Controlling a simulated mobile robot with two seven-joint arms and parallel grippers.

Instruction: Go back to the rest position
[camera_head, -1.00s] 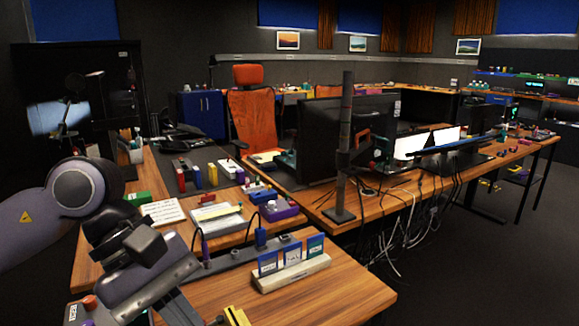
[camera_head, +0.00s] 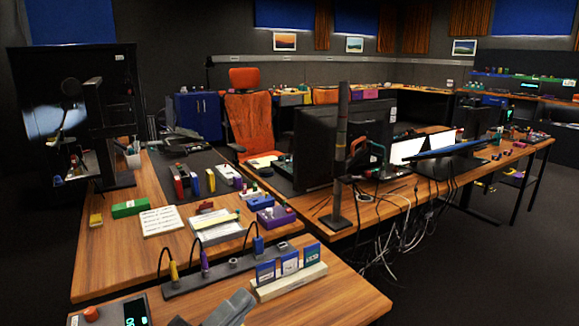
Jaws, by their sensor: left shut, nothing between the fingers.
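My left gripper (camera_head: 232,309) shows only as a grey piece at the bottom edge, in front of the wooden desk (camera_head: 330,298). It is shut and empty, and the rest of that arm is below the picture. A panel with a red knob and a lit green display (camera_head: 112,314) sits at the bottom left, cut off by the edge. My right gripper is not in view.
A dark power strip (camera_head: 212,276) with plugs and a white holder with blue cards (camera_head: 290,277) lie just beyond the gripper. Several small boxes and a green block (camera_head: 129,208) stand farther back. A dark post (camera_head: 337,190) rises at centre right.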

